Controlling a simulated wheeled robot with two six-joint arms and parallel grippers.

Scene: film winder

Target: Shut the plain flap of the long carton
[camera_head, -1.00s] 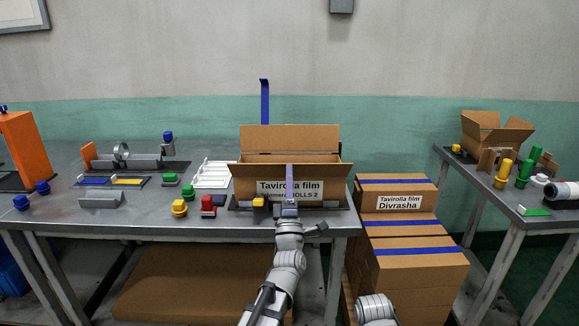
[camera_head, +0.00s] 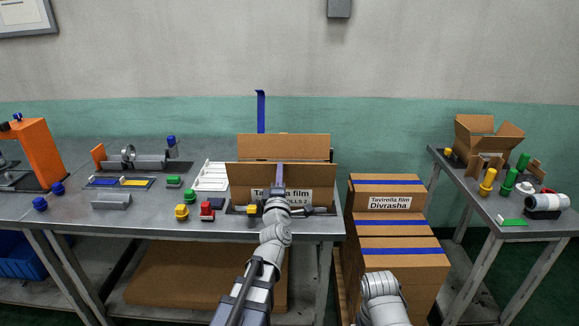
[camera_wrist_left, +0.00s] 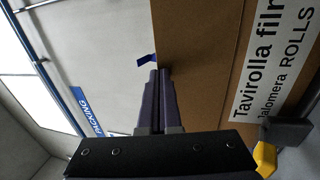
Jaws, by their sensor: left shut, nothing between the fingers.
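The long carton (camera_head: 240,180) stands on the table with a labelled front; it also fills the right of the left wrist view (camera_wrist_left: 272,30). A bare brown far flap (camera_head: 300,146) stands up behind its opening. In the left wrist view, a plain brown panel (camera_wrist_left: 200,60) lies above the label, past a fold line. It looks like a near flap standing up. My left gripper (camera_head: 280,166) is shut and empty in front of the carton, fingers pointing up. Its fingertips (camera_wrist_left: 158,72) are close beside that panel's edge; I cannot tell whether they touch. My right gripper is out of view.
A tall blue strip (camera_head: 261,112) rises behind the carton. Yellow (camera_head: 182,212) and red (camera_head: 207,210) pieces and a white rack (camera_head: 211,177) stand left of it. Stacked cartons (camera_head: 400,247) stand to the right, beside the table.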

